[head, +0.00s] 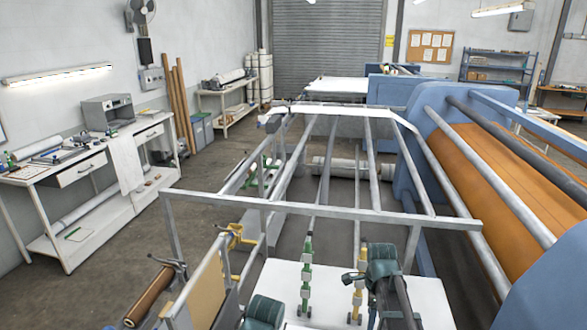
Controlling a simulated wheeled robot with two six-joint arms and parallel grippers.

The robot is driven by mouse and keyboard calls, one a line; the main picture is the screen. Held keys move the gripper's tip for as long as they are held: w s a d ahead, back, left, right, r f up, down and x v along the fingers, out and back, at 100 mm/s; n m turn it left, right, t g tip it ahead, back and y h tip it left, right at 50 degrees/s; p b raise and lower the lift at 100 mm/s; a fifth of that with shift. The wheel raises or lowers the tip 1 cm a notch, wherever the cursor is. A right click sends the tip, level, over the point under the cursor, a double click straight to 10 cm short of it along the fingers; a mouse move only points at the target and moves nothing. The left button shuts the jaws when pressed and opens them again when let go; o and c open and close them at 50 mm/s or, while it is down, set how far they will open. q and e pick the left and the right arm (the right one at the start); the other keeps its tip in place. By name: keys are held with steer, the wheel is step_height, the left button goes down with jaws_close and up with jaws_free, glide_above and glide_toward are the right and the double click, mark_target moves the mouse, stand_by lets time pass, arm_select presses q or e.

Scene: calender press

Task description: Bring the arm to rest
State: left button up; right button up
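Neither gripper shows in the head view. One is left of centre (265,312) and is cut off by the picture's edge. The other is right of centre (382,262), higher up, with dark bars running down from it. Nothing held can be made out at either one.
A metal frame rail (320,212) crosses close in front. A green-fitted rod (306,275) and a yellow-fitted rod (360,275) stand before a white panel (425,300). The blue press with its orange roller (500,190) fills the right. Open floor (130,250) lies left.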

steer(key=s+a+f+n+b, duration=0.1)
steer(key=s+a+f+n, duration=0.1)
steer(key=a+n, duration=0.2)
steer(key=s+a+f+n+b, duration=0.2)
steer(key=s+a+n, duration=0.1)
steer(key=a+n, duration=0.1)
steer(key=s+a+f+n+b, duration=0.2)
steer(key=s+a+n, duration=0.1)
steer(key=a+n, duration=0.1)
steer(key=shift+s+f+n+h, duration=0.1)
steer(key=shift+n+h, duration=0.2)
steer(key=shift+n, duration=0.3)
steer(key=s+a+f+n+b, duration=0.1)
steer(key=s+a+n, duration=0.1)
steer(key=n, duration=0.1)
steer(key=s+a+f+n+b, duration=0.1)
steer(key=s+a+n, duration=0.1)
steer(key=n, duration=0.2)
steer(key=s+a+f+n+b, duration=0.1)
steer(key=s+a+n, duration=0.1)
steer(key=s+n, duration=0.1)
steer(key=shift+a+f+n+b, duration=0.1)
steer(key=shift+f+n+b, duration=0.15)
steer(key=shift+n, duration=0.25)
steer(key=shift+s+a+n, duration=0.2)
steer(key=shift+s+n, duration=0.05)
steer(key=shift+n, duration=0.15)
